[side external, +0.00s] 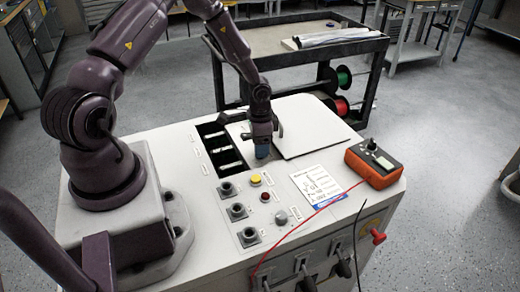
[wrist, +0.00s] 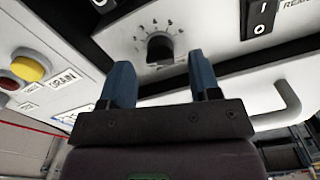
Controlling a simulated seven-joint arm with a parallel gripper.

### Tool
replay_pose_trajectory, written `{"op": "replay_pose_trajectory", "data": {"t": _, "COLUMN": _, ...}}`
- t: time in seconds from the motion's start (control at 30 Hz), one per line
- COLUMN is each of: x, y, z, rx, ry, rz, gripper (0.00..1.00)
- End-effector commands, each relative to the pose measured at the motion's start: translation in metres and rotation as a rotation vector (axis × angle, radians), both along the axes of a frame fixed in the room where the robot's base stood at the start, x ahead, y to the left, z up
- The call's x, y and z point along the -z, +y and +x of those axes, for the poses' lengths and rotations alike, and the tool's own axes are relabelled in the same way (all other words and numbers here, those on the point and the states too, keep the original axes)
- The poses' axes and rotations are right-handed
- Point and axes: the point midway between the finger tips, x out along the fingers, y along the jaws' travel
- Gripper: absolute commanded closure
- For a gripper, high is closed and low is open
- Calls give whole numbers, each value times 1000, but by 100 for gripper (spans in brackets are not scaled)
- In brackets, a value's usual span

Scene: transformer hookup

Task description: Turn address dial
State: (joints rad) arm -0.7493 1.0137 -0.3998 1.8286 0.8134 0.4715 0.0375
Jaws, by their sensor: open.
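The address dial (wrist: 159,48) is a small black knob on a light panel with numbers around it, in the upper middle of the wrist view. My gripper (wrist: 165,82) is open, with its two blue fingers apart. In the picture the dial lies between and just beyond the fingertips, and I cannot tell whether they touch it. In the side external view my gripper (side external: 262,150) points down into the recess beside the dark slots. The dial is hidden there.
A black rocker switch (wrist: 262,15) and a grey handle (wrist: 285,103) are right of the dial. A yellow button (wrist: 30,67) is at left. A white lid (side external: 315,125) lies right of my gripper. An orange box (side external: 375,163) with a red lead sits at the right corner.

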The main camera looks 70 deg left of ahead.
Motion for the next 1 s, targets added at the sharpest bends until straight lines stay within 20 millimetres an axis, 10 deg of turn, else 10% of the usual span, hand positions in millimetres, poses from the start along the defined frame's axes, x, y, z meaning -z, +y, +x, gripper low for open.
{"op": "replay_pose_trajectory", "data": {"t": 0.53, "x": 24, "y": 0, "z": 0, "rx": -1, "ry": -1, "rz": 1, "gripper": 43}}
{"op": "replay_pose_trajectory", "data": {"t": 0.73, "x": 24, "y": 0, "z": 0, "rx": -1, "ry": 0, "rz": 1, "gripper": 89}}
{"op": "replay_pose_trajectory", "data": {"t": 1.0, "x": 24, "y": 0, "z": 0, "rx": 14, "ry": 0, "rz": 1, "gripper": 92}}
